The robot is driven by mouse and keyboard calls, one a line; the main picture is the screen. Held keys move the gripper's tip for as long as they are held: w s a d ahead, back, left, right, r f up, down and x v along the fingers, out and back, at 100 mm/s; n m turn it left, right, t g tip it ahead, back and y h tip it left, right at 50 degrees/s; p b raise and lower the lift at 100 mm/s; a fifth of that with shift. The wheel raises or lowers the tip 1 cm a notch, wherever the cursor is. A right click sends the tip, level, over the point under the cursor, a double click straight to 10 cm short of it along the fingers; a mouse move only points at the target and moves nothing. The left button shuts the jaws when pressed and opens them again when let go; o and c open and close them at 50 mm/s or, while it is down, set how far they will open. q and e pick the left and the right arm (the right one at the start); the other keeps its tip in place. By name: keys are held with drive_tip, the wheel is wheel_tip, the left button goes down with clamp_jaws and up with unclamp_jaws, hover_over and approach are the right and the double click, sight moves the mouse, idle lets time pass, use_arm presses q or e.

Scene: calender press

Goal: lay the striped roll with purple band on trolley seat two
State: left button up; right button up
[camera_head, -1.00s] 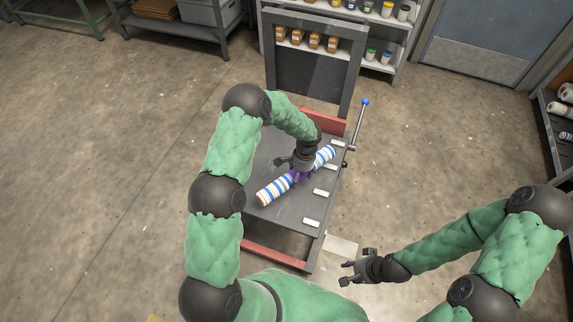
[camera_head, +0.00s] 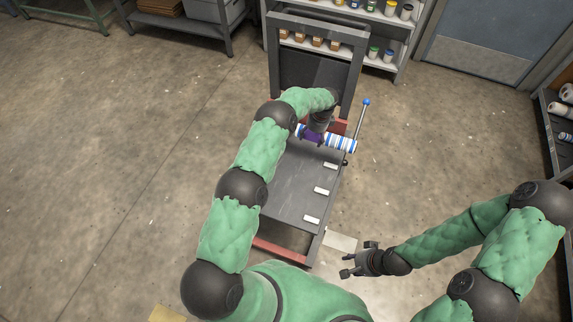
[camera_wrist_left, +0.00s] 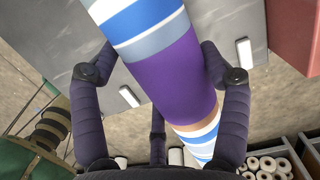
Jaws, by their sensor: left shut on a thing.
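The striped roll (camera_head: 341,144) is white with blue and grey stripes, and its purple band (camera_head: 309,135) shows beside my left gripper. My left gripper (camera_head: 318,128) is shut on the roll at the band. In the left wrist view the purple band (camera_wrist_left: 178,78) lies between the fingers. The roll lies across the far end of the grey trolley (camera_head: 292,190), its right end reaching over the right edge. I cannot tell its height above the plate. White seat labels (camera_head: 321,191) line the right edge; their numbers are unreadable. My right gripper (camera_head: 358,259) is open and empty, right of the trolley.
A lever with a blue knob (camera_head: 366,102) rises at the trolley's far right corner, close to the roll. A dark upright frame (camera_head: 312,75) stands behind the trolley. A shelf with jars (camera_head: 374,52) is behind it.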

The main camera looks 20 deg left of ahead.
sight(285, 168)
use_arm(q)
drive_tip(key=s+a+f, duration=0.2)
drive_tip(key=s+a+f+b, duration=0.1)
drive_tip(key=s+a+f, duration=0.1)
drive_tip(key=s, duration=0.1)
drive_tip(key=s+a+f, duration=0.2)
drive_tip(key=s, duration=0.1)
drive_tip(key=shift+f, duration=0.25)
drive_tip(key=shift+s+a+f+b, duration=0.35)
drive_tip(key=shift+s+f, duration=0.25)
drive_tip(key=shift+f, duration=0.2)
drive_tip(key=f, duration=0.1)
drive_tip(key=f+b, duration=0.1)
drive_tip(key=f, duration=0.1)
drive_tip(key=shift+s+a+f, duration=0.3)
drive_tip(key=shift+s+f, duration=0.05)
drive_tip(key=shift+s, duration=0.05)
drive_tip(key=shift+f, duration=0.2)
drive_tip(key=shift+f+b, duration=0.1)
drive_tip(key=shift+b, duration=0.2)
drive_tip(key=o, duration=1.5)
